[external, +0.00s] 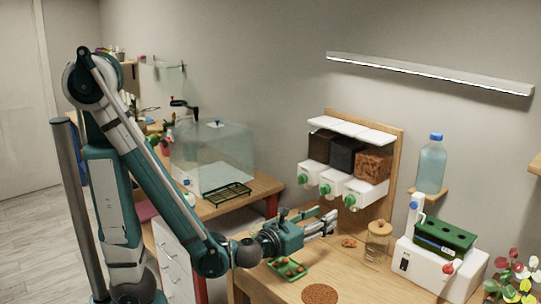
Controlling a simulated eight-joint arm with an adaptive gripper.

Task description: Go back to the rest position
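My gripper (331,222) is stretched out to the right over the wooden table (365,284), in front of the dispensers. Its fingers point right, and at this size I cannot tell if they are apart or closed. I see nothing clearly held in it. A green tray (271,265) with several small brown balls lies below and in front of the gripper.
Three dispensers (331,187) with green knobs hang on a wooden board behind the gripper. A lidded glass jar (378,243), a white machine (425,271) and a water bottle (432,163) stand to the right. A brown round mat (320,294) lies in front. A clear enclosure (215,155) stands behind.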

